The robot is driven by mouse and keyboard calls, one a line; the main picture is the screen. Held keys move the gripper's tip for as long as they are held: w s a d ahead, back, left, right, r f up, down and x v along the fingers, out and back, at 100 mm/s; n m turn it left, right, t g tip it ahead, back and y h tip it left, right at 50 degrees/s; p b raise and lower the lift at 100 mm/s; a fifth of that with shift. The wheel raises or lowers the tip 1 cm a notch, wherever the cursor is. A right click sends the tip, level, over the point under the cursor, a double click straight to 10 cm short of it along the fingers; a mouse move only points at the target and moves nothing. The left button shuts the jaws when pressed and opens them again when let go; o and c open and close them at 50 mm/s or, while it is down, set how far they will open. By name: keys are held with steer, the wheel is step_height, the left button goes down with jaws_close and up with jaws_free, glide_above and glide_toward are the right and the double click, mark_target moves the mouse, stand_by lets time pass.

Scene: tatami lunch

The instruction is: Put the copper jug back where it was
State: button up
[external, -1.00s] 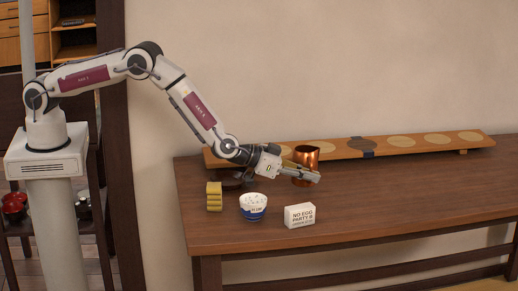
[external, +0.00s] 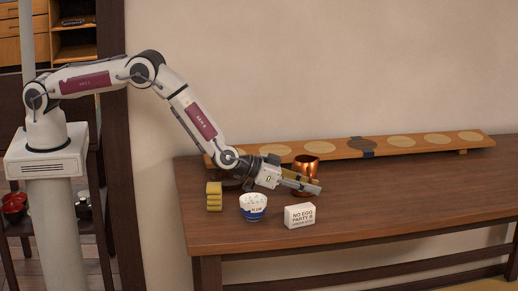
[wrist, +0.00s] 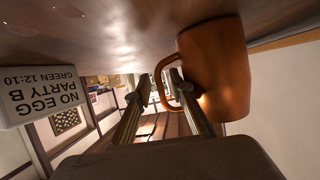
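The copper jug (external: 309,165) is upright on the table behind my gripper in the external view, its lower part partly hidden. In the wrist view the jug (wrist: 222,70) hangs upside down at the right, its base at the table surface and its handle (wrist: 160,88) turned to my fingers. My gripper (wrist: 159,77) is open, with a gap between the fingertips. The handle's outer bar is between them, and the right finger overlaps the handle loop. In the external view my gripper (external: 312,187) is low over the table, in front of the jug.
A white lettered box (external: 300,216) stands close in front of my gripper. A blue-and-white bowl (external: 253,206) and a yellow stack (external: 214,196) are at the left. A long board with round mats (external: 430,144) lies at the back. The table's right side (external: 420,185) is clear.

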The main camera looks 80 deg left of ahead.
steer(key=shift+r, duration=0.15)
steer(key=shift+s, duration=0.1)
steer(key=shift+v, duration=2.35)
step_height(320, 180, up, 7)
steer(key=shift+r, duration=0.15)
